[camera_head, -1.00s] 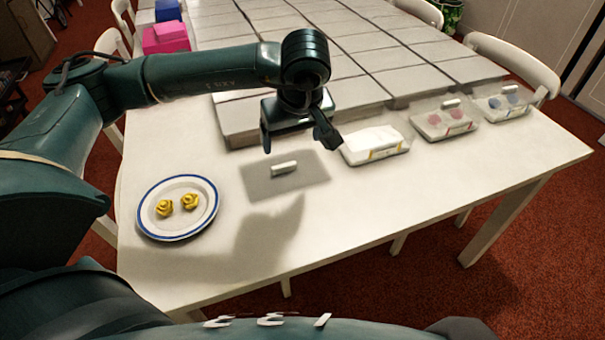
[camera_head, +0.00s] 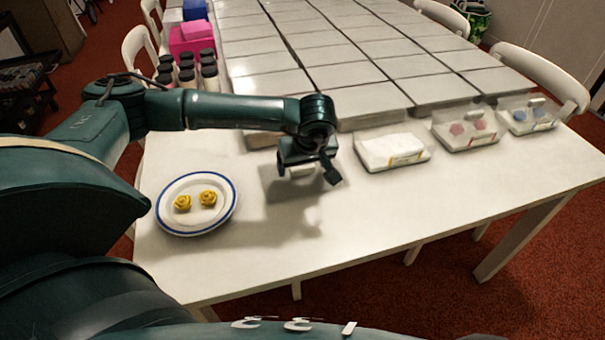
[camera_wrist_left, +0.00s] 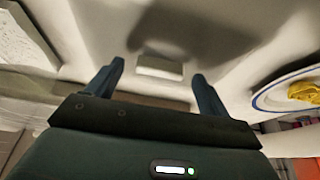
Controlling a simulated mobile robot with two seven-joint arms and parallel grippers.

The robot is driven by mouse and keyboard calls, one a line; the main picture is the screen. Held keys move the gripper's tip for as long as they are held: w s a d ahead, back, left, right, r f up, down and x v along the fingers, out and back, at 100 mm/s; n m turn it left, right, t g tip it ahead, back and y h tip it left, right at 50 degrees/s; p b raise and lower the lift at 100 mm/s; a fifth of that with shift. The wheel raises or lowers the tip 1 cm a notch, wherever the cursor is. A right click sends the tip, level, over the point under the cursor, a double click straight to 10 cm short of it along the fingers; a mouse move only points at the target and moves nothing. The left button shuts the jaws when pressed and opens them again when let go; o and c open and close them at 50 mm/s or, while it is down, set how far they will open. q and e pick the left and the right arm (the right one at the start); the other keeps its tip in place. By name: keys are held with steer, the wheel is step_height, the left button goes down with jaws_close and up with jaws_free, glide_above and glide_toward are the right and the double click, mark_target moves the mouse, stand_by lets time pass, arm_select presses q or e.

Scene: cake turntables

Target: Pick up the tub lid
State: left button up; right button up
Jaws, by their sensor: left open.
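The tub lid (camera_head: 270,184) is a flat grey sheet lying on the white table, with a small white bar handle (camera_head: 301,171) on top. My left gripper (camera_head: 306,173) is open and low over the lid, hiding much of it in the head view. In the left wrist view the handle (camera_wrist_left: 160,67) shows between the two spread fingertips (camera_wrist_left: 158,71); I cannot tell whether they touch the lid. A tub with white contents (camera_head: 393,151) stands to the right, with no handle on top. My right gripper is out of view.
A blue-rimmed plate (camera_head: 170,217) with two yellow rosettes is left of the lid. Two tubs with handled lids (camera_head: 466,130) (camera_head: 527,117) stand at right. Grey slabs (camera_head: 340,80) fill the table behind. Bottles (camera_head: 209,72) and a pink box (camera_head: 190,38) are at back left. The front table is clear.

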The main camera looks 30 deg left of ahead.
arm_select(q)
steer(key=shift+w+f, duration=0.1)
steer(key=shift+f, duration=0.2)
steer(key=shift+c, duration=0.3)
steer(key=c, duration=1)
